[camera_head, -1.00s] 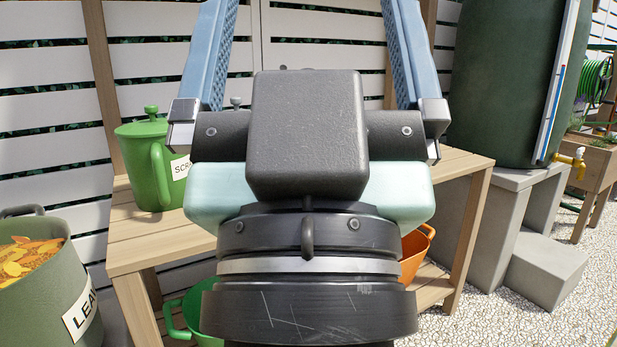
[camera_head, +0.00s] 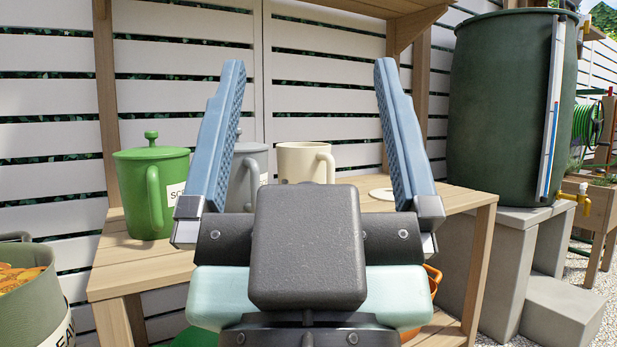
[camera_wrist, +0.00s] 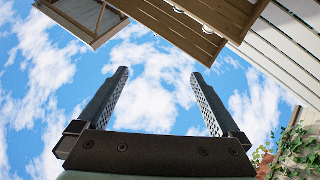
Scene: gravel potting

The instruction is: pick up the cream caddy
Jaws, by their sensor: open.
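The cream caddy (camera_head: 301,161) stands on the wooden bench, with its handle on the right side. It shows between my gripper's fingers in the head view, behind them. Its lower part is hidden by my gripper. My gripper (camera_head: 304,75) is open and empty, with its two blue fingers pointing up in front of the bench. The wrist view shows the open fingers (camera_wrist: 161,72) against sky, and no caddy there. A cream round disc (camera_head: 383,194), perhaps a lid, lies on the bench to the right of the caddy.
A green lidded caddy (camera_head: 148,190) and a grey caddy (camera_head: 246,170) stand left of the cream one on the bench (camera_head: 135,262). An orange container (camera_head: 432,278) is below. A dark green water barrel (camera_head: 500,110) stands right. Shelving (camera_wrist: 190,25) overhangs above.

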